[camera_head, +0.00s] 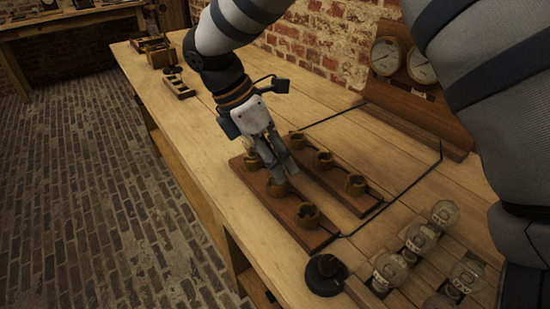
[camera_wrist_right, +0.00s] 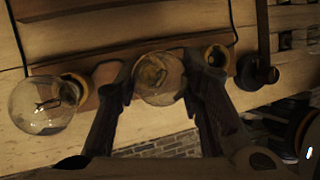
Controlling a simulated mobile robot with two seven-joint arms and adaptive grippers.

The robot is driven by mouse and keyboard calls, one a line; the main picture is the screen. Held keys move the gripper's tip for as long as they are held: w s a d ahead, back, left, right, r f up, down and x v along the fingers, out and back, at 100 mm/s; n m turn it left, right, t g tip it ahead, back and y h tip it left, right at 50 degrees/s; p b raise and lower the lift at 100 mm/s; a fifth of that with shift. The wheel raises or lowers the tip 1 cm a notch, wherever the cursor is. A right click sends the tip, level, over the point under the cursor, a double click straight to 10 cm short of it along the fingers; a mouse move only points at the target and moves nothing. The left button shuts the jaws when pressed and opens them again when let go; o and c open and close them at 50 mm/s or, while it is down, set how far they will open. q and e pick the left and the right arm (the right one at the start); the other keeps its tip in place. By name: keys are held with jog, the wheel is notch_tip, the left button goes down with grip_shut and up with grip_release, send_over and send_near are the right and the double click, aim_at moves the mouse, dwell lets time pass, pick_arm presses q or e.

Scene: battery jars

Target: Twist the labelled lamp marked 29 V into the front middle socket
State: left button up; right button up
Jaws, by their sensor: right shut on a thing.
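My right gripper (camera_head: 281,170) reaches down over the front wooden strip (camera_head: 284,207) and is at its middle socket (camera_head: 277,188). In the right wrist view, the gripper (camera_wrist_right: 158,85) is shut on a clear glass lamp (camera_wrist_right: 158,75), with one finger on each side. I cannot read a label on this lamp. It covers the middle socket in that view, so I cannot tell how deep it sits. Another glass lamp (camera_wrist_right: 42,105) is at the left socket (camera_wrist_right: 75,90) there. The right socket (camera_wrist_right: 215,56) looks empty. My left gripper is not in view.
Several labelled glass lamps (camera_head: 420,238) stand in a holder at the lower right, beside a round black knob (camera_head: 326,274). A two-dial meter board (camera_head: 404,66) stands behind.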

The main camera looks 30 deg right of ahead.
jog(key=m, duration=0.2)
jog(key=m+g+y, duration=0.1)
jog(key=m, duration=0.1)
jog(key=shift+w+f, duration=0.1)
jog(key=shift+f, duration=0.1)
jog(key=shift+r+m+g+y, duration=0.1)
jog(key=shift+m+g+y, duration=0.25)
jog(key=shift+m, duration=0.45)
jog(key=m+y, duration=0.1)
jog(key=m, duration=0.1)
jog(key=m+y, duration=0.1)
jog(key=m, duration=0.2)
jog(key=shift+d+g+y, duration=0.1)
jog(key=shift+g+y, duration=0.15)
jog(key=shift+g, duration=0.1)
jog(key=o, duration=1.2)
jog(key=shift+c, duration=0.2)
jog(key=shift+w+r, duration=0.1)
jog(key=shift+r, duration=0.05)
jog(key=v, duration=1.1)
jog(key=shift+r, duration=0.35)
